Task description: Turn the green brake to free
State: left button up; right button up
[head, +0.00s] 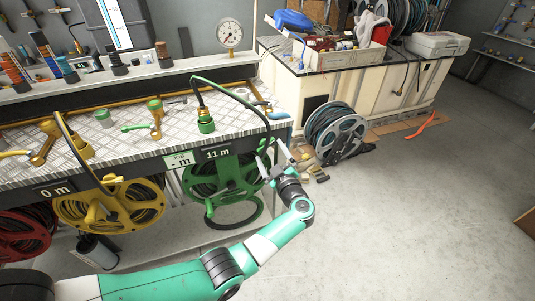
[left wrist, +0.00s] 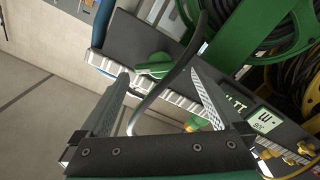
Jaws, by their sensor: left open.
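The green hose reel (head: 222,180) hangs under the front edge of the bench, below an "11 m" label (head: 217,153). My left gripper (head: 272,152) is at the right end of this reel, by the bench's corner. In the left wrist view its two fingers (left wrist: 163,92) are spread, with nothing held between them. A small green lever (left wrist: 154,66), which looks like the brake, lies beyond and between the fingertips, apart from them. In the head view I cannot make the lever out clearly beside my gripper. My right gripper is not in view.
A dark hose (head: 268,118) arches down from the green fitting (head: 205,122) close to my left gripper. The yellow reel (head: 110,205) hangs to the left. A loose grey reel (head: 337,132) stands on the floor at right. The floor in front is clear.

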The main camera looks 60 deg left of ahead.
aim_at(267, 146)
pick_arm(q)
jog(key=shift+w+a+f+b, duration=0.15)
jog(key=shift+a+b, duration=0.35)
jog(key=shift+a, duration=1.1)
jog(key=c, duration=1)
